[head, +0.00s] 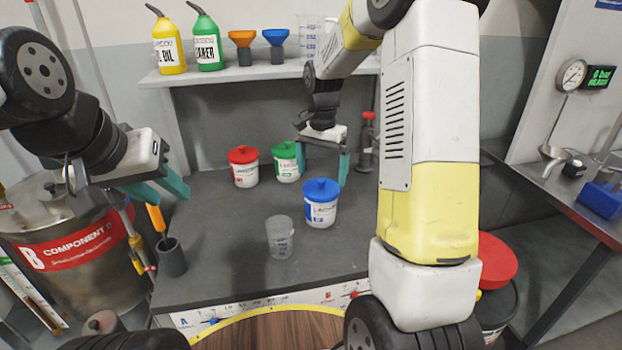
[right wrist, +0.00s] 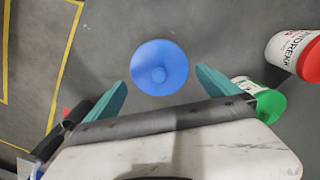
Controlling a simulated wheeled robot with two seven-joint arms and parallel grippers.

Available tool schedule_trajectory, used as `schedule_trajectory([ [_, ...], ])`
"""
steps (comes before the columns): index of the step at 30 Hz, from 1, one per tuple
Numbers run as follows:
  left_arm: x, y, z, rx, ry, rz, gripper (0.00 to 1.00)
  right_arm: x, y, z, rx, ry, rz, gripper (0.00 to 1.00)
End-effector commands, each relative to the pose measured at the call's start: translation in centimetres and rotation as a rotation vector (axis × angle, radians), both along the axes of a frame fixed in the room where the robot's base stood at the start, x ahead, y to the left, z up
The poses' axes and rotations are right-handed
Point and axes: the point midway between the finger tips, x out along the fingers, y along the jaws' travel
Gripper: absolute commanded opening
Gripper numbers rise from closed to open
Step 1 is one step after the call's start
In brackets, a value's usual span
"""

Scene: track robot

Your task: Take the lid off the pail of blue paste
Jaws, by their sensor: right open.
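The pail of blue paste (head: 320,209) is white with a blue label and stands upright on the grey bench. Its blue lid (head: 321,188) with a small knob is on it; in the right wrist view the lid (right wrist: 160,68) is seen from above and hides the pail's body. My right gripper (head: 322,172) is open and empty, just behind the pail in the head view. In the right wrist view its teal fingertips (right wrist: 161,80) stand apart, one on each side of the lid, not visibly touching it. My left gripper (head: 172,190) is at the left, its teal fingers apart and empty.
A red-lidded pail (head: 243,170) and a green-lidded pail (head: 286,164) stand behind the blue one. A clear beaker (head: 280,240) stands in front left. A dark cup (head: 171,258) with an orange-handled tool is near the left edge. A shelf (head: 262,72) with bottles and funnels runs behind.

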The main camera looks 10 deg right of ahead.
Motion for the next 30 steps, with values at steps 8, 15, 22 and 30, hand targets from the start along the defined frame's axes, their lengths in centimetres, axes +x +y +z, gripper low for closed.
schedule_trajectory([
  [8,0.0,0.0,0.0,0.000,0.000,0.000,0.36,0.0,-0.1,-3.0,0.001,0.001,0.000,1.00],
  [15,0.0,0.0,0.0,0.000,0.000,0.000,0.36,0.0,-0.1,-3.0,0.000,0.000,0.000,0.92],
  [22,0.0,0.0,0.0,0.000,0.000,0.000,0.36,0.0,-0.1,-3.0,0.001,-0.001,0.000,0.52],
  [30,0.0,0.0,0.0,0.000,0.000,0.000,0.36,0.0,-0.1,-2.8,0.000,-0.001,0.001,0.52],
])
